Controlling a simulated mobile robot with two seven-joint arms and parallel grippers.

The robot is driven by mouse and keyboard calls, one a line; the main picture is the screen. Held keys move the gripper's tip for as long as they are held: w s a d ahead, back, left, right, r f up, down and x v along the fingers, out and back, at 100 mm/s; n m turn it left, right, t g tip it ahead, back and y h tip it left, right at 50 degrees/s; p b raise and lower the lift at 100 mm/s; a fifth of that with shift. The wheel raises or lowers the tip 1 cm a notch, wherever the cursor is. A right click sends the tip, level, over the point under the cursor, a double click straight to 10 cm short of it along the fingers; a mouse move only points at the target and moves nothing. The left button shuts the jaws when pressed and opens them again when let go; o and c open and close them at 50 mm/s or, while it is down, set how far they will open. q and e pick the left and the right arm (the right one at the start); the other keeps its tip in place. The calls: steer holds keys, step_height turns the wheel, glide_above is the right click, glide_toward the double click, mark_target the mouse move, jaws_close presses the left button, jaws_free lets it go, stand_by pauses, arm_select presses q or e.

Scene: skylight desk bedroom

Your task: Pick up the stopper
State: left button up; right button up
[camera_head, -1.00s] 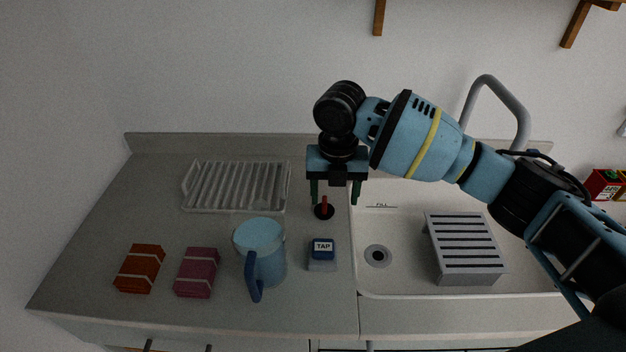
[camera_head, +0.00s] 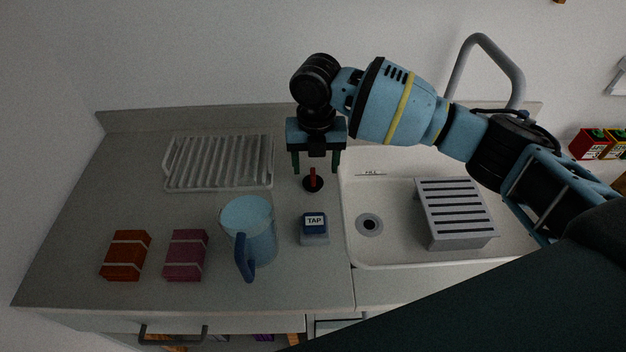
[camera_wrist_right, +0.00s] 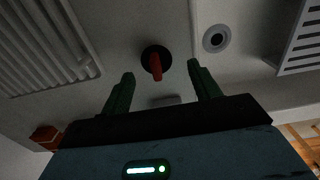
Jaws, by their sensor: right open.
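The stopper is a black disc with an upright red handle (camera_head: 313,179). It stands on the counter just left of the sink and also shows in the right wrist view (camera_wrist_right: 155,64). My right gripper (camera_head: 315,169) is above the stopper, pointing down, with its green fingers apart. In the head view the red handle shows between the fingers. In the right wrist view the stopper lies beyond the open fingertips (camera_wrist_right: 161,72), between their lines and not touched. My left gripper is not in view.
A sink (camera_head: 395,255) with a drain and a grey slatted rack (camera_head: 455,212) is on the right. A blue jug (camera_head: 262,245), a TAP-labelled block (camera_head: 314,229), a red box (camera_head: 125,257) and a pink box (camera_head: 185,257) stand in front. A ribbed drainer (camera_head: 218,163) lies behind left.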

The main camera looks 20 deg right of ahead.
mark_target(313, 172)
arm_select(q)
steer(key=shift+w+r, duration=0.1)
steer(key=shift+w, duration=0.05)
arm_select(e)
steer(key=shift+a+f, duration=0.15)
steer(key=shift+f, duration=1)
steer(key=shift+a+f, duration=0.1)
steer(key=shift+f, duration=1)
steer(key=c, duration=1.1)
steer(key=shift+o, duration=0.2)
